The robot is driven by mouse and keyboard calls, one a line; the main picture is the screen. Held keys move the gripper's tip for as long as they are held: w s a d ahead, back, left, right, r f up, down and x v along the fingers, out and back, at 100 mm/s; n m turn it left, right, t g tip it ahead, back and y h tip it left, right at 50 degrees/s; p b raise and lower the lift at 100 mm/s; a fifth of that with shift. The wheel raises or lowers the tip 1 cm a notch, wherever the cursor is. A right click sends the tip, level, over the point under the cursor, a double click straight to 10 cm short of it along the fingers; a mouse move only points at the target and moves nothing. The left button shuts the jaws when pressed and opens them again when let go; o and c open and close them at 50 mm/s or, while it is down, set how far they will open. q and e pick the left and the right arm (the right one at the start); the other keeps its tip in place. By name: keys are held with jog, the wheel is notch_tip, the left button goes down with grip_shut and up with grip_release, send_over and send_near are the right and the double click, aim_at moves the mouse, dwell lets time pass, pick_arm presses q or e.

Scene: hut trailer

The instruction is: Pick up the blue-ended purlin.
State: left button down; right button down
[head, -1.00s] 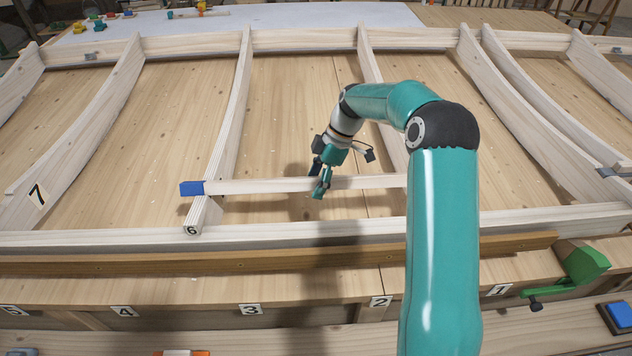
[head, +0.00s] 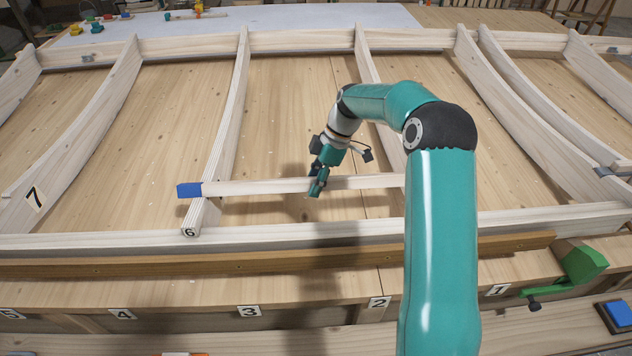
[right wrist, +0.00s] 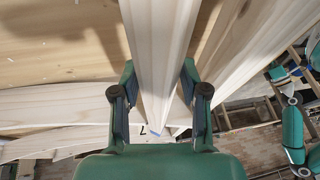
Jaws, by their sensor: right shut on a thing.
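The blue-ended purlin (head: 260,187) is a pale, straight wooden bar with a blue left end (head: 189,190). It lies crosswise, its left part over the curved rib numbered 6 (head: 222,140); I cannot tell whether it touches that rib. Its right end is hidden behind my right arm. My right gripper (head: 317,184) is shut on the purlin near the middle of its visible length. In the right wrist view the purlin (right wrist: 160,60) runs between the two fingers, with a bit of blue at its far end.
Several curved ribs stand between a front rail (head: 280,236) and a back rail (head: 290,40). A brown strip (head: 200,262) runs along the front. A green clamp (head: 585,263) and a blue block (head: 620,314) are at the front right. Bare boards show between the ribs.

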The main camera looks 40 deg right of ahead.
aim_at(315, 178)
jog(key=shift+r, duration=0.65)
notch_tip(315, 178, up, 19)
jog(key=p, duration=0.1)
jog(key=shift+f+p, duration=0.2)
jog(key=shift+p, duration=0.2)
jog(key=shift+f, duration=0.1)
